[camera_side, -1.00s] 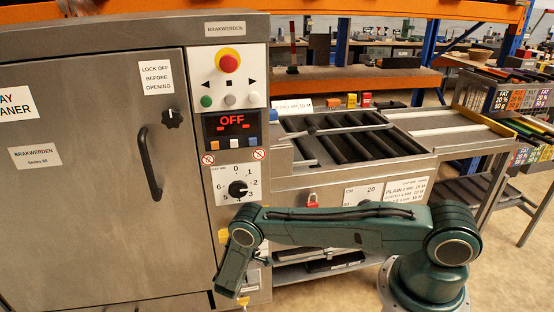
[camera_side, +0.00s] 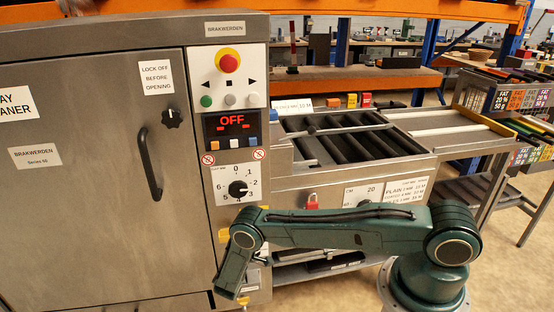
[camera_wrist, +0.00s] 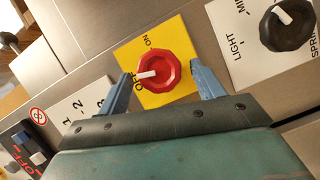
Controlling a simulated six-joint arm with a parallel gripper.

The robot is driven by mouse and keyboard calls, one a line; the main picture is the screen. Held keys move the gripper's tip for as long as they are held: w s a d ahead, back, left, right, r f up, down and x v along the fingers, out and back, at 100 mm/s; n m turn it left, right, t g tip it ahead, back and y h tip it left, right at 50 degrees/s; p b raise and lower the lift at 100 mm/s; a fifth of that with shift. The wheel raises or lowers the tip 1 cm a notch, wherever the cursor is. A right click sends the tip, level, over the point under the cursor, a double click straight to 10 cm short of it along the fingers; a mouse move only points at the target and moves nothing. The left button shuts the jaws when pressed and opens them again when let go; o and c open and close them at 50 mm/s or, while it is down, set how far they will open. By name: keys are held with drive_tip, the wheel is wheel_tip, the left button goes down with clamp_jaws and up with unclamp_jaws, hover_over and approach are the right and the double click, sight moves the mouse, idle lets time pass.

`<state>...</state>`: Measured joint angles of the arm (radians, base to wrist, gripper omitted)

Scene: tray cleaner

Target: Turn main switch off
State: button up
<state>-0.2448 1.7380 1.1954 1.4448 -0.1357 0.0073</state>
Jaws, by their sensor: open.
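The main switch (camera_wrist: 168,74) is a red faceted knob on a yellow plate (camera_wrist: 181,34) marked ON and OFF, in the wrist view. Its white pointer lies toward the OFF label. My gripper (camera_wrist: 160,73) is open, with one blue finger on each side of the knob. I cannot tell whether either finger touches it. In the side view my gripper end is low at the machine's front, and the switch cannot be made out there. The display (camera_side: 231,122) on the panel above reads OFF in red.
A black dial (camera_wrist: 286,25) marked LIGHT is close to the switch at upper right of the wrist view. In the side view, a numbered dial (camera_side: 238,189) and a red emergency button (camera_side: 228,63) are above my arm. A roller conveyor (camera_side: 350,148) stands to the right.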

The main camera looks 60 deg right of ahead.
drive_tip(key=shift+a, duration=0.1)
wheel_tip(320, 180, up, 7)
drive_tip(key=s+a, duration=0.1)
drive_tip(key=a, duration=0.1)
drive_tip(key=shift+a+r, duration=0.2)
drive_tip(key=shift+a, duration=0.1)
idle(0.4)
idle(0.3)
